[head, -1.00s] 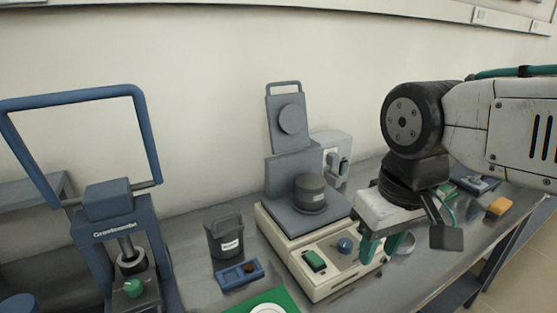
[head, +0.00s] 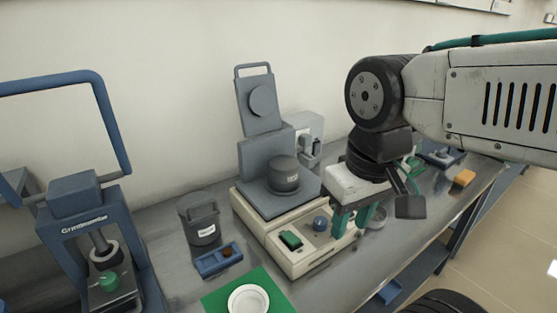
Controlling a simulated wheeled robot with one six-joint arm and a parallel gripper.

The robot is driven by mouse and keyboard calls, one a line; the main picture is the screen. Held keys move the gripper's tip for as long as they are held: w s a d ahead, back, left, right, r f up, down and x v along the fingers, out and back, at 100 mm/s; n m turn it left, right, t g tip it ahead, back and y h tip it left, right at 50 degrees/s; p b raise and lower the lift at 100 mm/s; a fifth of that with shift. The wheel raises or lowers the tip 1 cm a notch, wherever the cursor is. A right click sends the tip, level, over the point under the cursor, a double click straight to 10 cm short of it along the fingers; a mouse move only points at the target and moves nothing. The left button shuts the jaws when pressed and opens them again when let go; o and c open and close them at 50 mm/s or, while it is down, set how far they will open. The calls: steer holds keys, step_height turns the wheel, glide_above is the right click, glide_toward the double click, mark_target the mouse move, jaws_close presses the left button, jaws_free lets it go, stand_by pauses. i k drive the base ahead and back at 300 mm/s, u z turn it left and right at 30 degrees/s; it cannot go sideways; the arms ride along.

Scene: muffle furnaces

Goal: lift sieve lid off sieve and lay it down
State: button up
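My gripper (head: 351,225) hangs fingers-down beside the right side of the beige machine. Its two teal fingers are apart and nothing shows between them. A round metal dish (head: 378,218) sits on the bench just behind and right of the fingers, partly hidden by them; it may be the sieve, but I cannot tell. No sieve lid can be told for certain in this view.
The beige machine (head: 290,262) has a raised grey flap. Left of it are a grey canister (head: 200,222), a blue tray (head: 218,261), a white dish (head: 248,300) on a green mat (head: 212,302) and a blue press (head: 85,225). An orange block (head: 463,178) lies right.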

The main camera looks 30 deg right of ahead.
mark_target(280, 165)
steer(key=k, duration=1)
steer(key=z, duration=1.55)
steer(key=i, duration=1.05)
steer(key=u, duration=1.8)
steer(key=i, duration=0.5)
steer(key=u, duration=0.05)
